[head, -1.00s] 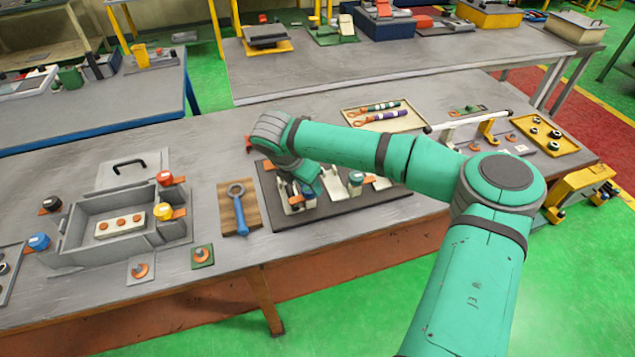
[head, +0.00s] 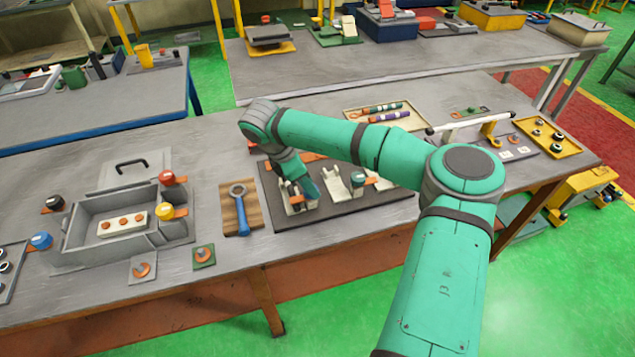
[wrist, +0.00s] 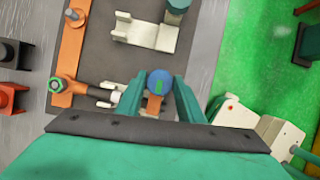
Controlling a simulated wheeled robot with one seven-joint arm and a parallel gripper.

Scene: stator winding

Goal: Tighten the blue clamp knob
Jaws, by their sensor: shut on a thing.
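The blue clamp knob (wrist: 160,80) shows in the wrist view as a round blue cap with a green mark. An orange piece lies just below it in that view. My gripper (wrist: 158,92) has its two green fingers on either side of the knob and is shut on it. In the head view my gripper (head: 296,190) is low over the left part of the dark base plate (head: 345,208). The knob is hidden there behind my wrist. Pale clamp brackets (head: 335,184) stand beside it on the plate.
A blue-handled wrench (head: 239,208) lies on a wooden board to the left. A grey open box (head: 110,225) with coloured knobs around it stands further left. A tray of marked tools (head: 384,116) lies behind my forearm. A pale bracket (wrist: 150,30) with a green-topped post is near the fingers.

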